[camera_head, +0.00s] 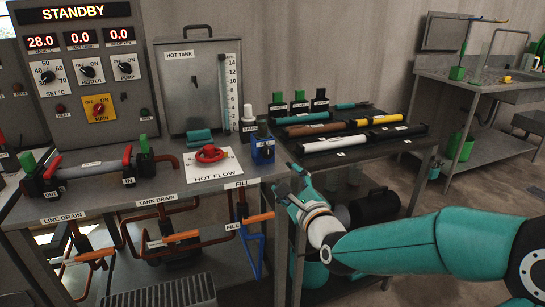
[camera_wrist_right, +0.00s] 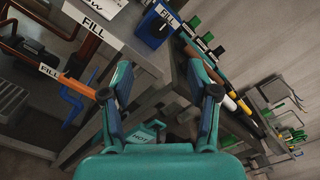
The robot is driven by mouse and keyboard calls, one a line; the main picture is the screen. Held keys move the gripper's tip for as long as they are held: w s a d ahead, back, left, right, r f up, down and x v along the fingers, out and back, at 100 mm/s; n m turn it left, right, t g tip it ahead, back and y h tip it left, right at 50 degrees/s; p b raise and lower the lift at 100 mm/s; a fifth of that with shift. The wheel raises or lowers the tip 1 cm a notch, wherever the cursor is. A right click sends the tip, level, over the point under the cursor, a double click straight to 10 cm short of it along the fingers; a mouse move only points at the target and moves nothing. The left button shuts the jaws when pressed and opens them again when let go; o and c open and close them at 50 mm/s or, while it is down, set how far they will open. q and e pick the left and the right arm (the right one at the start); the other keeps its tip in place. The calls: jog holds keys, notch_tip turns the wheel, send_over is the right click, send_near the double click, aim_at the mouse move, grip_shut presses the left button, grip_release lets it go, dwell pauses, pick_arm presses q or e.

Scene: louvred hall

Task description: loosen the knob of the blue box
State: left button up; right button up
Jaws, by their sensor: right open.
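The blue box (camera_head: 263,151) stands at the right front corner of the metal bench, beside the HOT FLOW plate. In the right wrist view the blue box (camera_wrist_right: 152,30) is at the top, with a FILL label and a dark round spot on its face that may be its knob. In the head view the knob cannot be made out clearly. My right gripper (camera_head: 287,184) is open and empty, below and right of the blue box, apart from it. In the wrist view its two fingers (camera_wrist_right: 165,85) are spread, with nothing between them. My left gripper is not in view.
A red valve wheel (camera_head: 209,153) sits left of the blue box. An orange FILL lever (camera_head: 257,218) and blue pipe are below the bench edge. A dark rack (camera_head: 400,140) with several coloured tubes stands to the right. A sink table (camera_head: 488,85) is farther back.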

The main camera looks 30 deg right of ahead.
aim_at(268, 154)
jog(key=p+x, duration=0.1)
jog(key=x, duration=1.2)
jog(key=shift+w+p, duration=0.35)
jog(key=shift+p, duration=0.05)
